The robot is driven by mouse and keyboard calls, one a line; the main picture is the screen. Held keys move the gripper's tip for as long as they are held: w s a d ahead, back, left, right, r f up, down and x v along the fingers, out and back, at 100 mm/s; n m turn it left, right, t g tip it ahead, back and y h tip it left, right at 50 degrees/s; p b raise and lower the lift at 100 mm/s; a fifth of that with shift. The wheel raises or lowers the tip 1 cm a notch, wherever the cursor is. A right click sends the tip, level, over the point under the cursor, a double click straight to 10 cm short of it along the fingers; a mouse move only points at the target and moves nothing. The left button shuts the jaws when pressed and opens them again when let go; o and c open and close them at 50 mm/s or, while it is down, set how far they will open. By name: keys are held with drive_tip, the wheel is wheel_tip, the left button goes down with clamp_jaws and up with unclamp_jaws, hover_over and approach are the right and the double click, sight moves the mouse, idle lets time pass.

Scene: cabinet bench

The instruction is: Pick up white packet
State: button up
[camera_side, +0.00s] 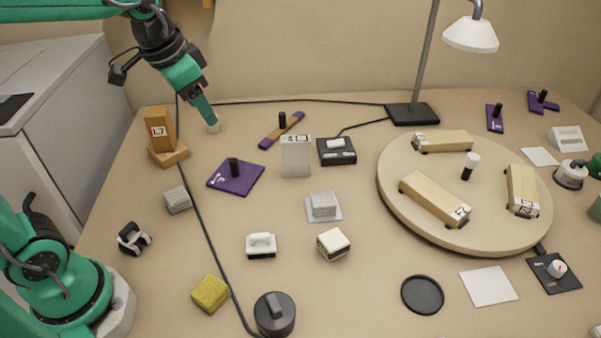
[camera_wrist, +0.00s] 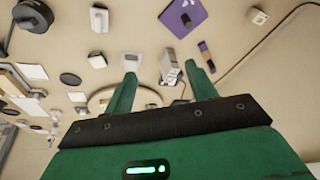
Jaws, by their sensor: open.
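A white packet (camera_side: 296,158) stands upright on the bench, left of the black switch box, with a dark marking on its top edge. In the wrist view the packet (camera_wrist: 170,67) shows beyond and between the two fingers. My gripper (camera_side: 212,124) is at the back left of the bench, to the left of the packet and apart from it. The green fingers (camera_wrist: 160,72) are spread with nothing between them; the wrist view shows both.
An orange block (camera_side: 160,130) stands left of my gripper. A purple plate with a black peg (camera_side: 236,178) lies between gripper and packet. A black switch box (camera_side: 337,151) is right of the packet. A round wooden turntable (camera_side: 465,235) fills the right. Several small blocks lie in front.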

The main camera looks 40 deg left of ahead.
sight(298, 138)
drive_tip(key=w+d+f+m+g, duration=0.1)
drive_tip(key=w+f+m, duration=0.1)
drive_tip(key=w+f, duration=0.3)
drive_tip(key=w+d+f+m+g, duration=0.1)
drive_tip(key=w+f, duration=0.4)
drive_tip(key=w, duration=0.5)
drive_tip(key=w+d+f+m+g, duration=0.1)
drive_tip(key=w+d+f+m, duration=0.1)
drive_tip(key=w+f, duration=0.3)
drive_tip(key=shift+w+f+m+g, duration=0.15)
drive_tip(key=shift+w+m+g, duration=0.4)
drive_tip(key=shift+w, duration=0.8)
drive_tip(key=shift+w+f+m, duration=0.2)
drive_tip(key=shift+f+m, duration=0.05)
drive_tip(key=shift+f, duration=1.4)
drive_tip(key=shift+s+f, duration=0.1)
drive_tip(key=shift+f, duration=2.5)
drive_tip(key=c, duration=1.1)
